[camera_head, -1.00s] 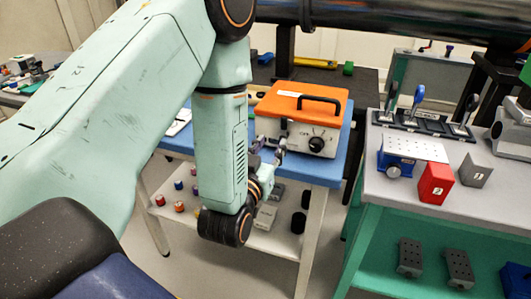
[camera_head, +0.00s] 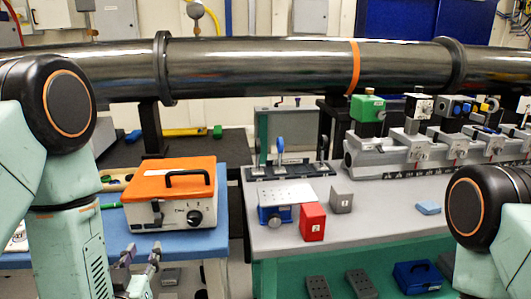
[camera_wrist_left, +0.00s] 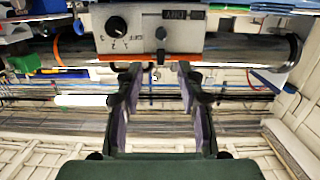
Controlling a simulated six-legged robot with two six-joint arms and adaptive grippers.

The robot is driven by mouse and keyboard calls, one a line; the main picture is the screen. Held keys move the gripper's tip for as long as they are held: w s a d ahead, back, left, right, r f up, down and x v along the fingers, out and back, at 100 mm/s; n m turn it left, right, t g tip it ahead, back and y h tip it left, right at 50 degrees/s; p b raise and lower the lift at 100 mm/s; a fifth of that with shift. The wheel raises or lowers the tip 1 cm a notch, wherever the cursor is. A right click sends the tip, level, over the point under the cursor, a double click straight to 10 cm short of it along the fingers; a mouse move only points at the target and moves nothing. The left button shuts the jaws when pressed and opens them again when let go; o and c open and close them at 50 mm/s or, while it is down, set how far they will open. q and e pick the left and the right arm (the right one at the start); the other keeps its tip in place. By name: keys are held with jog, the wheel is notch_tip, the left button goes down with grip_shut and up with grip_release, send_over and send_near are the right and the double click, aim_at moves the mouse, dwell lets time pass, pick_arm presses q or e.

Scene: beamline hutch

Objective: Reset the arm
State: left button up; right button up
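My left gripper (camera_head: 138,262) is low in the head view, just in front of the white box with the orange lid (camera_head: 170,197). Its two fingers stand apart with nothing between them. In the left wrist view, my left gripper (camera_wrist_left: 157,72) also shows open and empty, and the box front (camera_wrist_left: 150,33) with its black knob appears upside down beyond the fingertips. I cannot tell whether the fingertips touch the box. A black joint of my right arm is at the right edge of the head view; its gripper is out of frame.
The box stands on a blue-topped table (camera_head: 190,246). A grey bench (camera_head: 275,238) to the right carries a red block (camera_head: 312,222), a grey block (camera_head: 341,199) and a blue stage (camera_head: 277,213). A thick dark pipe (camera_head: 260,68) crosses behind. A gap separates table and bench.

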pick_arm(q)
jog(key=s+d+f+m+g+h, duration=0.1)
jog(key=s+d+f+g+h, duration=0.1)
jog(key=s+f+g, duration=0.55)
jog(key=s+d+f+m+g+h, duration=0.15)
jog(key=s+f, duration=0.25)
jog(key=f, duration=0.7)
jog(key=s+d+f+g, duration=0.1)
jog(key=s+f+g, duration=0.2)
jog(key=s, duration=0.5)
jog(key=s+d+f+g, duration=0.1)
jog(key=s+f+g, duration=0.3)
jog(key=s, duration=0.5)
jog(key=shift+s+d, duration=0.15)
jog(key=shift+s, duration=0.05)
jog(key=shift+s+f, duration=0.1)
jog(key=shift+s, duration=0.1)
